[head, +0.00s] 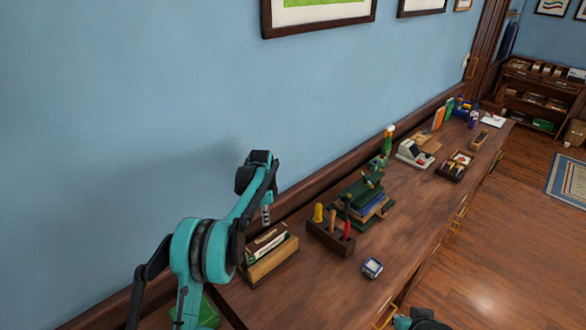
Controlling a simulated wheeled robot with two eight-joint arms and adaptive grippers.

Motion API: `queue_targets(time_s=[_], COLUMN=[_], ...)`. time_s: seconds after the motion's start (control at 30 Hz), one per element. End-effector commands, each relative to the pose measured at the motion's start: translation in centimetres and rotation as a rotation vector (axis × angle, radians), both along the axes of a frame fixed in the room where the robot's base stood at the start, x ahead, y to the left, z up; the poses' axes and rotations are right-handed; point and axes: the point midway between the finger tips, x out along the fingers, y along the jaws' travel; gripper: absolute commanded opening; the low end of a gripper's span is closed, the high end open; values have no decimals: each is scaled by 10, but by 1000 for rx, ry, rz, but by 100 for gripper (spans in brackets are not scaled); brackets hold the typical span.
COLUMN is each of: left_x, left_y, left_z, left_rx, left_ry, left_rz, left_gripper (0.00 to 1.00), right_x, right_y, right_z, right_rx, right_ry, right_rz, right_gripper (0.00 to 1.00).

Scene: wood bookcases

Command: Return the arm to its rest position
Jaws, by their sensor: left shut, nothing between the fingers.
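My left arm, teal and black, rises at the lower left in the head view and bends over at the wrist. My left gripper (266,214) points down in the air above the near end of the long wooden counter (420,228). It is shut and empty. From this angle it overlaps the space just behind a box of books. A teal and black piece of my right arm shows at the bottom edge; its fingers are not in view.
A cash register (414,154) stands farther along. The blue wall (120,110) runs behind. Counter front is mostly clear.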

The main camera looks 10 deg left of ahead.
Motion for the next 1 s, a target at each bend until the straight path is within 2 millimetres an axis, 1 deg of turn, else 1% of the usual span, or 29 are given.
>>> queue_targets(time_s=[0.07, 0.17, 0.27, 0.37, 0.4, 0.47, 0.53, 0.67, 0.7, 0.77, 0.8, 0.87, 0.9, 0.97, 1.0], left_x=[-1, -7, -22, -47, -58, -76, -99, -145, -159, -182, -197, -220, -235, -258, -272], left_y=[0, -1, -4, -7, -8, -11, -13, -17, -18, -20, -21, -22, -23, -24, -25], left_z=[2, 10, 28, 51, 59, 69, 80, 90, 92, 91, 90, 86, 81, 73, 66], left_rx=[0, 0, -1, -7, -11, -20, -31, -62, -74, -94, -107, -129, -146, -172, -191], left_ry=[-2, -17, -53, -105, -127, -159, -197, -265, -286, -315, -335, -363, -382, -409, -428], left_rz=[4, 34, 101, 198, 241, 303, 375, 508, 548, 609, 649, 709, 750, 809, 847], left_gripper=[0, 0, 0, 0, 0, 0, 0, 0, 0, 0, 0, 0, 0, 0, 0], right_x=[0, 0, 0, 0, 0, 0, 0, 0, 0, 0, 0, 0, 0, 0, 0], right_y=[0, 0, 0, 0, 0, 0, 0, 0, 0, 0, 0, 0, 0, 0, 0], right_z=[-1, -6, -15, -28, -32, -39, -47, -61, -66, -73, -77, -84, -88, -95, -99], right_rx=[0, 0, 0, 0, 0, 0, 0, 0, 0, 0, 0, 0, 0, 0, 0], right_ry=[0, 0, 0, 0, 0, 0, 0, 0, 0, 0, 0, 0, 0, 0, 0], right_rz=[0, 0, 0, 0, 0, 0, 0, 0, 0, 0, 0, 0, 0, 0, 0], right_gripper=[0, 0, 0, 0, 0, 0, 0, 0, 0, 0, 0, 0, 0, 0, 0])
